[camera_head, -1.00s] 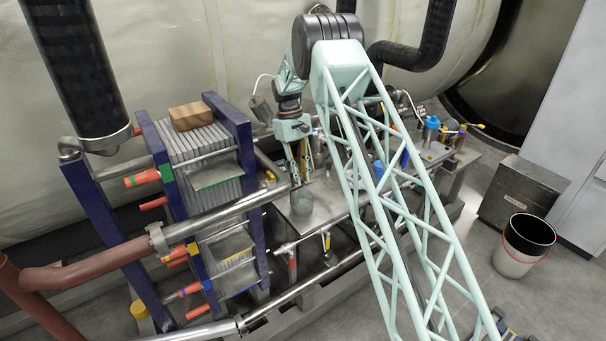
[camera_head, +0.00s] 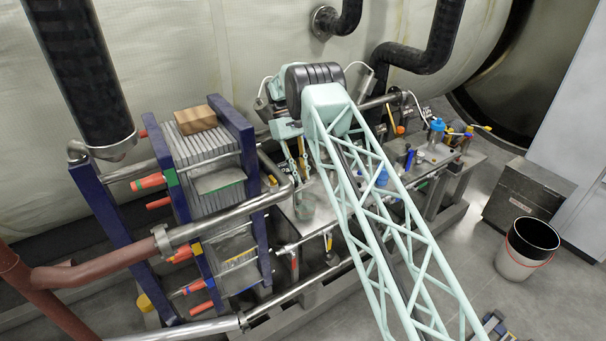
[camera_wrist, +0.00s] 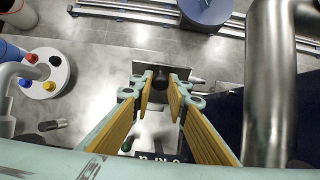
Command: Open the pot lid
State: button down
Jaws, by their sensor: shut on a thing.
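In the head view my gripper (camera_head: 297,172) points down over the metal bench, just above a translucent greenish pot (camera_head: 304,208). In the wrist view my gripper (camera_wrist: 160,92) has its two yellow-padded fingers closed on a dark round knob (camera_wrist: 160,77), apparently the lid's knob. A grey square plate shows behind the knob. The lid's rim cannot be made out, and I cannot tell whether the lid touches the pot.
A plate stack with blue end frames (camera_head: 243,150) and a steel pipe (camera_head: 235,212) stand close to the left. The pipe also shows in the wrist view (camera_wrist: 268,90). Small tools and a blue-topped canister (camera_head: 436,126) lie to the right. A bucket (camera_head: 528,250) stands on the floor.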

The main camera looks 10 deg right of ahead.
jog(key=shift+w+g, duration=0.2)
jog(key=shift+g, duration=0.1)
dwell(0.5)
jog(key=c, duration=2.5)
grip_release()
jog(key=shift+w+a+r, duration=0.1)
jog(key=shift+r, duration=0.1)
jog(key=v, duration=0.7)
jog(key=shift+r, duration=0.1)
jog(key=shift+c, duration=0.2)
